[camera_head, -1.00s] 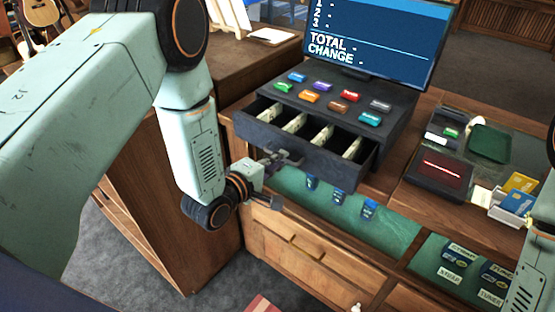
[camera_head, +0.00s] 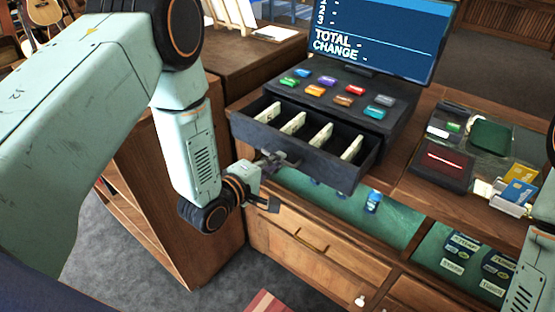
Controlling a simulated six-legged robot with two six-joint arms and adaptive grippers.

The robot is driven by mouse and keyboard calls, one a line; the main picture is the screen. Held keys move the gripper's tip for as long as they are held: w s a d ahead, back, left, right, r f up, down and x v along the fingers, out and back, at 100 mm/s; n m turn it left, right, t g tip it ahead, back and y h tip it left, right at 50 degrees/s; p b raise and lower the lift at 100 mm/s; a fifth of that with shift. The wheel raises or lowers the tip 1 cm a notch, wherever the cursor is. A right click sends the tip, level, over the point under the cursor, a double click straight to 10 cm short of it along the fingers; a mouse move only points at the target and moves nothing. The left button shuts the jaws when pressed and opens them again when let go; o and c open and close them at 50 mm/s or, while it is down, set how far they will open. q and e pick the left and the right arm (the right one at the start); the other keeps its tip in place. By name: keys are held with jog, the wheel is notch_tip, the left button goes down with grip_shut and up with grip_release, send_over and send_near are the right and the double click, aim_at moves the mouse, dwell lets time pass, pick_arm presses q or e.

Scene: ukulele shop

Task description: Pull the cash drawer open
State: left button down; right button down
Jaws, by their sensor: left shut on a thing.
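The cash drawer (camera_head: 310,163) is a dark tray that stands out from the front of the black register (camera_head: 330,92). Pale banknotes stand in its compartments. My left gripper (camera_head: 280,158) is shut at the drawer's front face, on its handle, which the fingers mostly hide. My right arm shows only as a strip at the right edge. Its gripper is out of the picture.
A screen (camera_head: 375,35) stands behind the register's coloured keys. A card reader (camera_head: 443,167) and a card holder (camera_head: 513,197) are on the counter at right. Green-lined shelves (camera_head: 400,231) with small packets lie below the drawer. Wooden drawers are underneath.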

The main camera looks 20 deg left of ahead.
pick_arm(q)
jog(key=v, duration=0.3)
jog(key=shift+s+a+f, duration=0.1)
jog(key=shift+s+a, duration=0.15)
jog(key=shift+s, duration=0.05)
jog(key=c, duration=1.6)
grip_release()
jog(key=shift+w+d+f, duration=0.15)
jog(key=shift+w+f, duration=0.05)
jog(key=shift+w, duration=0.15)
jog(key=shift+o, duration=0.8)
jog(key=shift+s+r, duration=0.1)
jog(key=shift+s, duration=0.2)
pick_arm(e)
jog(key=shift+s+a+r, duration=0.15)
jog(key=shift+s+r, duration=0.15)
jog(key=shift+r, duration=0.05)
pick_arm(q)
jog(key=shift+s, duration=0.15)
jog(key=v, duration=1.2)
